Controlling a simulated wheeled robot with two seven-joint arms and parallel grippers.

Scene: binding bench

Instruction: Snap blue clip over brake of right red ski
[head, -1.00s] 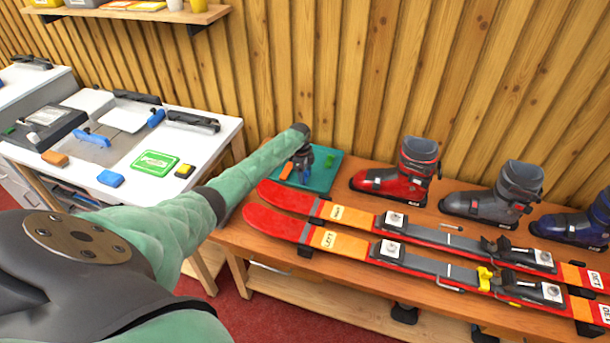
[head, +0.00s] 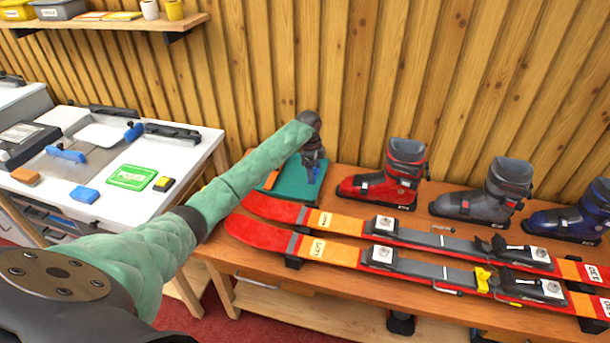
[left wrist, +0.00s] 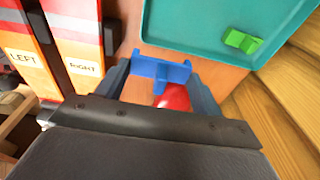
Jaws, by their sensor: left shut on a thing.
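My left gripper (head: 314,172) is shut on a blue clip, which shows clearly between its fingertips in the left wrist view (left wrist: 162,71). It is above the right edge of the teal tray (head: 290,189). The right red ski (head: 345,221) lies on the bench behind the left red ski (head: 340,253). In the wrist view the ski labelled RIGHT (left wrist: 85,67) is left of the gripper, apart from the clip. The right ski's brake wire (head: 444,229) shows near its binding, far right of the gripper. My right gripper is not in view.
The tray holds an orange clip (head: 271,180) and a green clip (left wrist: 242,40). A yellow clip (head: 483,279) sits on the left ski's binding area. Red, grey and blue boots (head: 385,185) stand behind the skis. A white worktable (head: 130,205) stands at left.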

